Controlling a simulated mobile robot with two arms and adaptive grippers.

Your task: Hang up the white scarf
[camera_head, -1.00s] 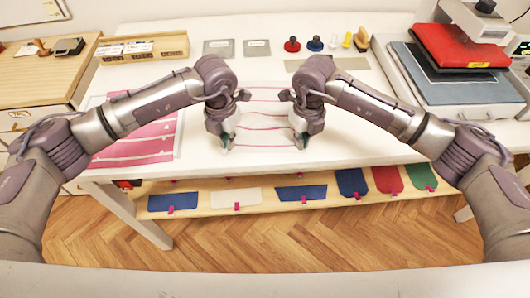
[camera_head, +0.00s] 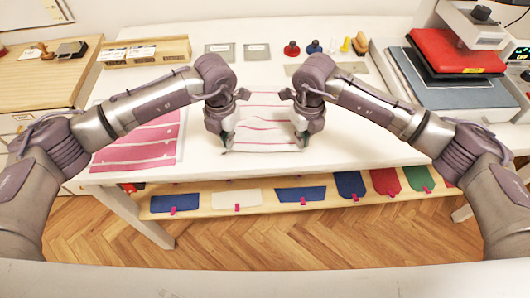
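The white scarf (camera_head: 264,133) with thin pink stripes lies on the white table between my two grippers. Its near part is rumpled and shaded, and its near edge runs from one gripper to the other. My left gripper (camera_head: 226,142) is at the scarf's near left corner and my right gripper (camera_head: 301,140) at its near right corner. Both point down and appear shut on the cloth, though the fingertips are small and partly hidden. No hanger or hook for the scarf is clearly in view.
A pink sheet with white stripes (camera_head: 135,148) lies left on the white table (camera_head: 365,145). A wooden box (camera_head: 145,51), grey plates and red and blue knobbed items (camera_head: 292,50) stand behind. A red-topped press (camera_head: 452,52) is right.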

